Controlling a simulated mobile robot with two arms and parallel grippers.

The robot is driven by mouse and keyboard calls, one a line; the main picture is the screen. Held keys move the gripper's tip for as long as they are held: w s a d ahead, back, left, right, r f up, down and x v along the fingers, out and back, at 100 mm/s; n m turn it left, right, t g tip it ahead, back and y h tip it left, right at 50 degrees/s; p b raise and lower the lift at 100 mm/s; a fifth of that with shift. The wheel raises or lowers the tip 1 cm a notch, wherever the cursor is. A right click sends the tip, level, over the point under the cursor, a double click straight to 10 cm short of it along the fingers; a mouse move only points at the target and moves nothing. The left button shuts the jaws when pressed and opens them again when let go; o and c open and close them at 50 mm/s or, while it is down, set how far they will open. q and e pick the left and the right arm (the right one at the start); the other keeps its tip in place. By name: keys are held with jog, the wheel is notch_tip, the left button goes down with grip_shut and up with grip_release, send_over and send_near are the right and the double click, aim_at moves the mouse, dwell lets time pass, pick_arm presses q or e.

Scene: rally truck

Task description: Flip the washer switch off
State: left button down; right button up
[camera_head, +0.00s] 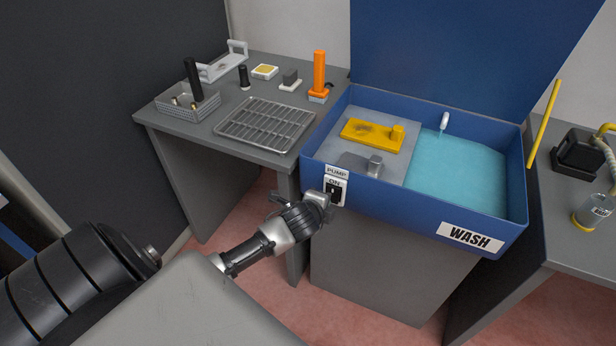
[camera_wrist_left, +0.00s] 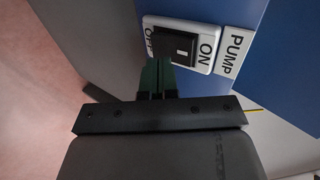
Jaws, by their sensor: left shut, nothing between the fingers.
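The washer switch is a black rocker (camera_head: 335,189) in a white plate on the front of the blue washer (camera_head: 420,221), under a PUMP label (camera_head: 337,172). In the left wrist view the rocker (camera_wrist_left: 174,46) lies between the words ON and OFF, with OFF partly cut off. My left gripper (camera_head: 327,201) is shut and empty, right at the switch plate's lower edge. In the left wrist view its closed fingertips (camera_wrist_left: 157,64) lie close to the rocker toward the OFF end. I cannot tell whether they touch it. My right gripper is out of view.
The washer basin holds blue water (camera_head: 458,180) and a yellow part (camera_head: 372,134) on a grey shelf. A grey table (camera_head: 225,145) on the left bears a wire rack (camera_head: 265,124), a basket (camera_head: 188,101) and an orange-handled tool (camera_head: 319,75). Another table stands right.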

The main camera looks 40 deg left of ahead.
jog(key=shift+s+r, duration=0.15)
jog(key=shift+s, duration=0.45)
pick_arm(q)
jog(key=v, duration=1.1)
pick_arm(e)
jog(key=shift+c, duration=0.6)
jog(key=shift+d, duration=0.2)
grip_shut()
pick_arm(q)
jog(key=s+f+n+g+h, duration=0.1)
jog(key=s+f+n+g, duration=0.4)
jog(key=f, duration=1)
jog(key=s+f+n+g, duration=0.15)
jog(key=s+f, duration=0.55)
jog(key=f, duration=0.9)
jog(key=s+d+f+n+g, duration=0.1)
jog(key=s+f, duration=0.3)
jog(key=s, duration=0.4)
jog(key=s+d+f+n+g+h, duration=0.1)
jog(key=s+d+f+n, duration=0.2)
jog(key=s, duration=0.5)
jog(key=s+d+f+n+g, duration=0.1)
jog(key=s+d+f, duration=0.3)
jog(key=s, duration=0.4)
jog(key=shift+s+f+n+h, duration=0.2)
jog(key=shift+f+n+h, duration=0.1)
jog(key=shift+f+n, duration=0.55)
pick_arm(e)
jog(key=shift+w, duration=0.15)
